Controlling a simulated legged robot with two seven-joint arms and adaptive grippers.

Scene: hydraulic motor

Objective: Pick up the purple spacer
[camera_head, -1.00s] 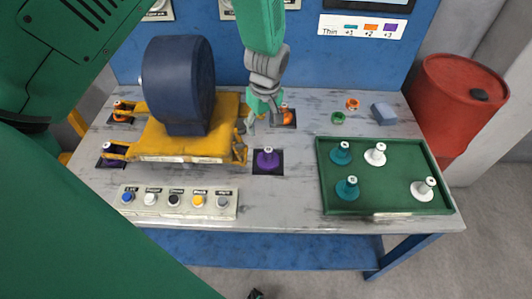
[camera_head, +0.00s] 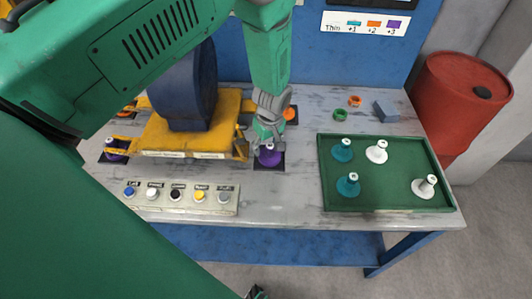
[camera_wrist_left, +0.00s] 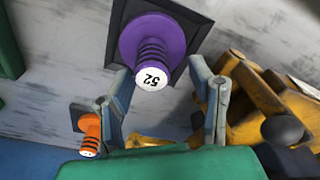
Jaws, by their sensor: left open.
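A purple spacer (camera_head: 269,156) with a white top stands upright on a dark square pad at the right front corner of the yellow motor base. It also shows in the left wrist view (camera_wrist_left: 157,42), its white top marked 52. My left gripper (camera_head: 264,141) hangs just above it, partly covering it in the head view. In the wrist view the left gripper's fingers (camera_wrist_left: 165,105) are apart and empty, with the spacer's top just beyond the gap between them. Another purple spacer (camera_head: 116,148) stands at the motor's left front corner.
The yellow motor base (camera_head: 190,135) with its blue motor (camera_head: 190,95) is close left of the gripper. An orange spacer (camera_head: 290,113) stands behind. A green tray (camera_head: 385,195) with teal and white spacers lies right. A button panel (camera_head: 178,197) is in front.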

